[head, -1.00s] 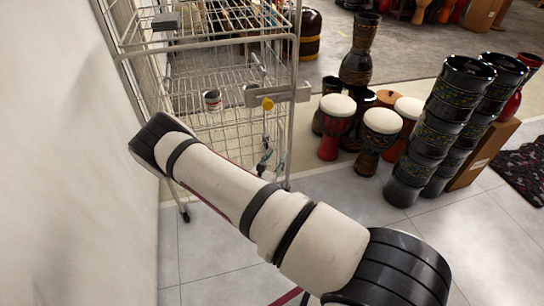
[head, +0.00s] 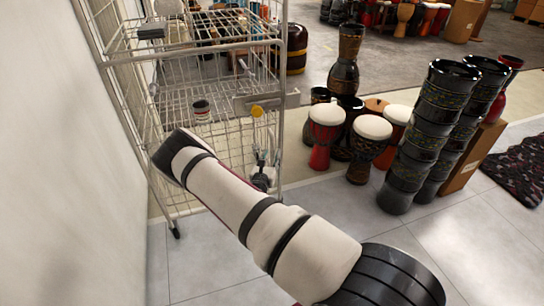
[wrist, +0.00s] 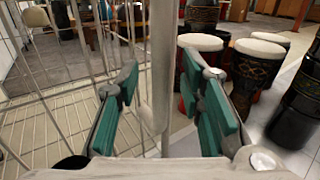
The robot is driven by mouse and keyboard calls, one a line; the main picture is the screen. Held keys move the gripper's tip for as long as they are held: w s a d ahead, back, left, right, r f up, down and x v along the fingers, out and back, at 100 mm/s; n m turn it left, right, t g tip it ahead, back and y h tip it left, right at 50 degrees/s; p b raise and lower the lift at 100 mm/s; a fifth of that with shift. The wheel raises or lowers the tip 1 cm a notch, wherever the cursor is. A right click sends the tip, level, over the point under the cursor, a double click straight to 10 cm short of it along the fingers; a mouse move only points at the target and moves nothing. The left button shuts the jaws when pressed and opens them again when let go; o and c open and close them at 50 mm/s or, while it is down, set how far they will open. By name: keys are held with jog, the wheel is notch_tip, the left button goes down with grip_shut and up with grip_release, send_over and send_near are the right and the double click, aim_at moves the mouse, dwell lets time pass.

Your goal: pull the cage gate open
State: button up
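The wire cage (head: 208,48) stands at the left against the white wall, with its grey wire front facing me. A metal latch plate (head: 272,100) with a yellow knob (head: 257,111) sits near its front right post. My gripper (head: 262,172) is low beside that post, mostly hidden behind my arm. In the wrist view my gripper (wrist: 165,105) is open, its green-padded fingers well apart. A pale vertical post (wrist: 161,50) shows between them, touching neither pad. I cannot tell how deep it lies between the fingers.
White-topped drums (head: 372,128) and tall stacked dark drums (head: 428,135) stand to the right. A patterned rug (head: 518,168) lies at far right. The tiled floor (head: 215,262) in front of the cage is clear.

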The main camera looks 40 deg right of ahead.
jog(key=shift+x, duration=1.05)
grip_shut()
jog(key=shift+s, duration=0.1)
